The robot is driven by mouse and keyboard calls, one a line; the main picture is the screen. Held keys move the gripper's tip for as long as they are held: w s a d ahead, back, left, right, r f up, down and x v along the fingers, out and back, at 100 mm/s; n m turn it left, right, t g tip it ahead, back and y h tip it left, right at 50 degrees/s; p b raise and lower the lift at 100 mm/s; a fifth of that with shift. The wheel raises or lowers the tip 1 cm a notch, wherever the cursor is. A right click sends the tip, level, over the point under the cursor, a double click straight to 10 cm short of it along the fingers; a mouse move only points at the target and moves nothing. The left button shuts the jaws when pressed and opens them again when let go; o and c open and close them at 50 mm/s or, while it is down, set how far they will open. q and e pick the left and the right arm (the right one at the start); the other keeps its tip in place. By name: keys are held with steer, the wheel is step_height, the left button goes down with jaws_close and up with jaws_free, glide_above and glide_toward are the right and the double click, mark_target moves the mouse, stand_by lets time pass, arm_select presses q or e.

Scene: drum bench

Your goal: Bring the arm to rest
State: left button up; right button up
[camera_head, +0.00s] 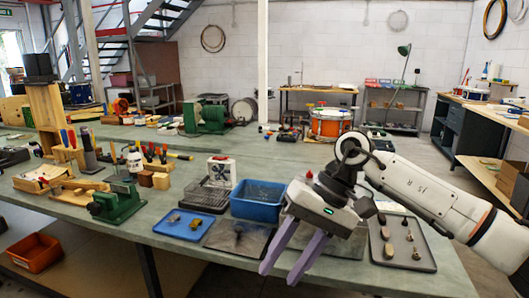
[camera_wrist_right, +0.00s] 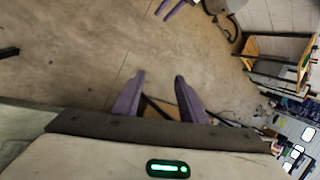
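My right gripper (camera_head: 279,276) hangs over the front edge of the green bench (camera_head: 180,262), its two purple fingers pointing down and left. The fingers are apart with nothing between them. In the right wrist view, the same gripper (camera_wrist_right: 160,76) shows an empty gap between its fingers, with the floor beyond. My right arm reaches in from the right, above a grey tray. My left gripper is outside the head view. Two purple fingertips at the top of the right wrist view (camera_wrist_right: 169,9) look like its fingers, apart and cut off by the frame.
A blue bin (camera_head: 257,199) stands behind the right gripper. A grey tray with several small parts (camera_head: 424,263) lies under the right arm. A small blue tray (camera_head: 191,224) and a green vise (camera_head: 118,200) are to the left. An orange bin (camera_head: 35,254) sits lower left.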

steer(key=s+a+m+g+y, duration=0.1)
steer(key=s+a+m+y, duration=0.35)
steer(key=a, duration=0.25)
steer(key=s+a+m+g+y, duration=0.1)
steer(key=s+a+m+y, duration=0.2)
steer(key=a+m+y, duration=0.35)
steer(key=w+d+f+m+t+h, duration=0.1)
steer(key=w+d+f+m+t, duration=0.25)
steer(key=m+t, duration=0.9)
steer(key=w+d+f+m+t, duration=0.35)
steer(key=m+t, duration=0.25)
steer(key=m, duration=1.4)
steer(key=s+d+f+m+t+h, duration=0.2)
steer(key=d+f+m+h, duration=0.5)
steer(key=f+m, duration=0.4)
steer(key=s+d+f+m+g+h, duration=0.3)
steer(key=s+d+f+m, duration=0.3)
steer(key=s+f+m, duration=0.2)
steer(key=s+d+f+m+g+h, duration=0.3)
steer(key=s+d+f+m+g, duration=0.2)
steer(key=s+f+m, duration=0.4)
steer(key=s+d+f, duration=0.1)
steer(key=s+f, duration=0.2)
steer(key=shift+s+d+h, duration=0.2)
steer(key=shift+d+h, duration=0.1)
steer(key=shift+d, duration=0.05)
